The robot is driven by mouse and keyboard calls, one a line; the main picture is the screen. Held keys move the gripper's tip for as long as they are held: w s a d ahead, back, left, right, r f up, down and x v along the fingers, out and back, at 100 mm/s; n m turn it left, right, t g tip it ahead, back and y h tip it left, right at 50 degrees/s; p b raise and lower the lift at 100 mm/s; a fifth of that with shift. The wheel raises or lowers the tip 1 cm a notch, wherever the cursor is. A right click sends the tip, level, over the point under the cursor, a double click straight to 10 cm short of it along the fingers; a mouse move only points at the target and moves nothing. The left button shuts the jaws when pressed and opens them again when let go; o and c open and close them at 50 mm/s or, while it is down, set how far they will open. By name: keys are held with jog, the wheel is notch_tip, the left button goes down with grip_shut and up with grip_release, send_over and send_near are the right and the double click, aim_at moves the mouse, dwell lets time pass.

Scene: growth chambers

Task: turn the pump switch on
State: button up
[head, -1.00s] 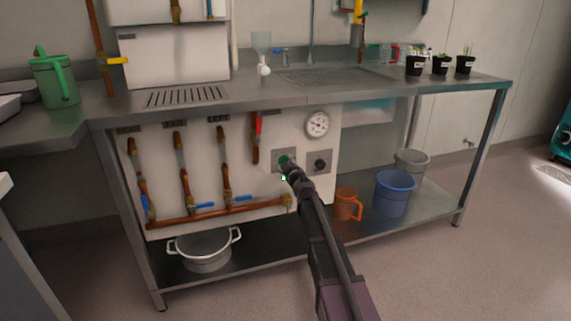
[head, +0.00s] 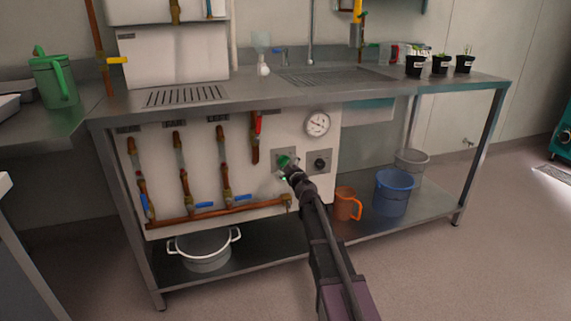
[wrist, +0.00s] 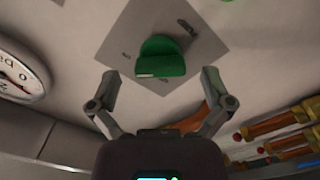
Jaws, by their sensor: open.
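A green rotary knob (head: 284,160) sits on a grey square plate on the white panel under the counter. In the wrist view the green knob (wrist: 162,58) has a raised grip bar with a pale mark at its left end. Small marks on its plate (wrist: 130,30) are too blurred to read. My gripper (wrist: 160,80) is open, with one finger to each side of the knob and a gap on both sides. In the head view my gripper (head: 284,172) is just at the knob and hides part of its plate. A black knob (head: 319,164) is to the right on its own plate.
A round gauge (head: 317,124) is above the knobs. A red-handled valve (head: 257,126) and copper pipes with blue levers (head: 236,197) are to the left. The counter edge (head: 290,104) overhangs the panel. An orange jug (head: 346,204) and blue bucket (head: 393,192) stand on the lower shelf.

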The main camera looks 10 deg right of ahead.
jog(key=s+d, duration=0.1)
jog(key=s, duration=0.9)
jog(key=shift+d, duration=0.3)
jog(key=s+d+r+m+g+h+p, duration=0.1)
jog(key=s+d+m+g+h+p, duration=0.2)
jog(key=d+m+h, duration=0.45)
jog(key=s+d+f+m+g+h+p, duration=0.1)
jog(key=s+f+m+g+h+p, duration=0.25)
jog(key=s, duration=0.55)
jog(key=s+a+f+g+y+p, duration=0.2)
jog(key=s+a+g+y+p, duration=0.25)
jog(key=s, duration=0.45)
jog(key=s+a+f+g+y+p, duration=0.15)
jog(key=s+a+g+y, duration=0.25)
jog(key=s+a+g, duration=0.4)
notch_tip(320, 180, up, 36)
jog(key=d+t+p, duration=0.1)
jog(key=d+p, duration=0.1)
jog(key=p, duration=3.4)
jog(key=shift+s+d, duration=0.15)
jog(key=shift+s, duration=0.3)
